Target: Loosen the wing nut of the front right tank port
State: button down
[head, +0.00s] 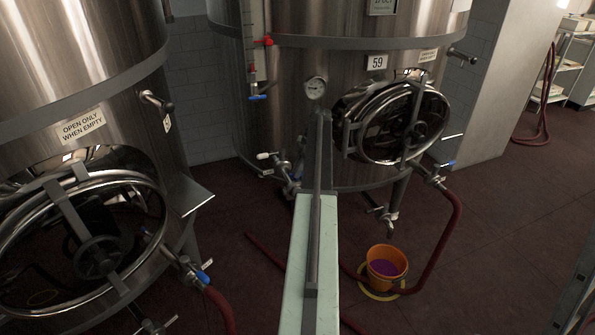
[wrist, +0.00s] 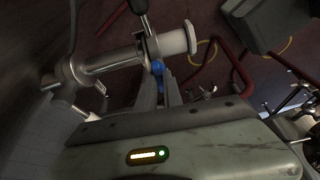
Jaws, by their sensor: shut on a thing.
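In the wrist view a metal port pipe (wrist: 112,58) runs across the upper left and ends in a pale round flange (wrist: 190,38). A small blue piece, which looks like the wing nut (wrist: 158,68), sits just below the pipe. My gripper (wrist: 160,80) has its two grey fingers pointing up at it. They are shut on the blue piece, and the fingers hide part of it. In the head view the gripper is not visible. The tank with plate 59 (head: 377,62) stands ahead, with a pipe fitting (head: 284,172) low on its left.
An orange bucket (head: 386,265) with purple liquid stands on the floor, beside a dark red hose (head: 447,240). Another steel tank (head: 75,60) with a round hatch stands close on the left. A black-tipped lever (wrist: 138,6) rises above the pipe near my fingers. Open floor (head: 520,220) lies right.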

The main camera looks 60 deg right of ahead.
jog(key=shift+s+d+n, duration=0.1)
jog(key=shift+n, duration=0.2)
jog(key=c, duration=1.5)
grip_release()
jog(key=shift+r, duration=0.1)
jog(key=p+v, duration=0.7)
jog(key=shift+d+r, duration=0.15)
jog(key=shift+r, duration=0.15)
